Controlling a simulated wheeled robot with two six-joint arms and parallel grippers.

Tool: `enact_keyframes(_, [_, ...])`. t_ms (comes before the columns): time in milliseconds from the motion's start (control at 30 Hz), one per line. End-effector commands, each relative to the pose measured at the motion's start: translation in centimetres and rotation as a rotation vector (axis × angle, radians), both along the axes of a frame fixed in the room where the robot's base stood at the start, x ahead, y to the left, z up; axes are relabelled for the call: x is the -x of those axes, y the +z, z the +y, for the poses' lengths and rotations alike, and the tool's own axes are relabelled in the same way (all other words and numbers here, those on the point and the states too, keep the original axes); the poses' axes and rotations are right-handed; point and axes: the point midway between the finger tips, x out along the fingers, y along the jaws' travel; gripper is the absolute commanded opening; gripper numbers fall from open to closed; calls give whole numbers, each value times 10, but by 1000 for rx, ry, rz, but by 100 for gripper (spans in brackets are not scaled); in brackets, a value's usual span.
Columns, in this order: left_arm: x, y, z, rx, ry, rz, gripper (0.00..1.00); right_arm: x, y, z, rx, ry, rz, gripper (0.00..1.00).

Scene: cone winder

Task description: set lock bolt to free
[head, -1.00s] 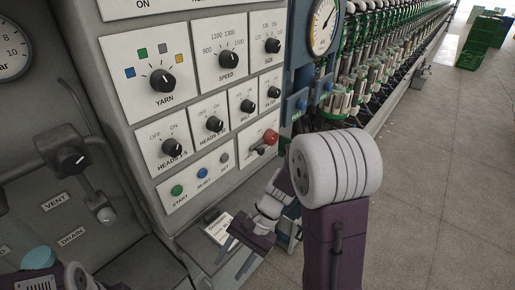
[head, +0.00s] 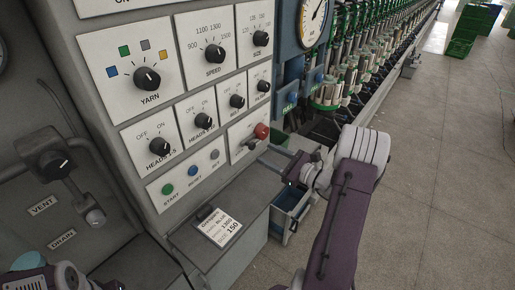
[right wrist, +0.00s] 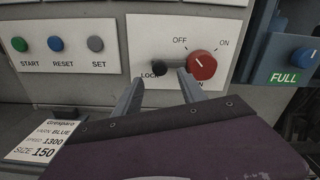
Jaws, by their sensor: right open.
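The lock bolt is a small dark knob (right wrist: 158,69) above the LOCK label on a white panel plate (right wrist: 175,40). It sits just left of the red main knob (right wrist: 201,64), whose white line slants to the upper left, towards OFF. In the head view the red knob (head: 261,131) and the dark bolt (head: 251,144) are small. My right gripper (right wrist: 159,76) is open and empty, with one finger on each side of the bolt in the right wrist view. Whether the fingers reach around the bolt is unclear. In the head view the right gripper (head: 262,157) is in front of that plate.
START, RESET and SET buttons (right wrist: 55,44) lie left of the plate. A blue FULL box (right wrist: 291,60) is at the right. A ledge with a label card (head: 223,228) lies below the panel. A drawer-like blue bin (head: 291,203) is beneath the gripper.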

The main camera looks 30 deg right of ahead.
Motion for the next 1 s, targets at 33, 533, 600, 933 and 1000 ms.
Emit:
enact_keyframes(33, [0,5,0,0,0,0,36,-10,2,6,0,6,0,48])
enact_keyframes(533, [0,11,0,0,0,0,36,-48,0,20,0,1,1,48])
enact_keyframes(600, [0,11,0,0,0,0,36,-48,0,20,0,1,1,43])
enact_keyframes(933, [0,11,0,0,0,0,36,-47,0,20,1,1,1,0])
enact_keyframes(1000, [0,11,0,0,0,0,36,-47,0,20,1,1,1,0])
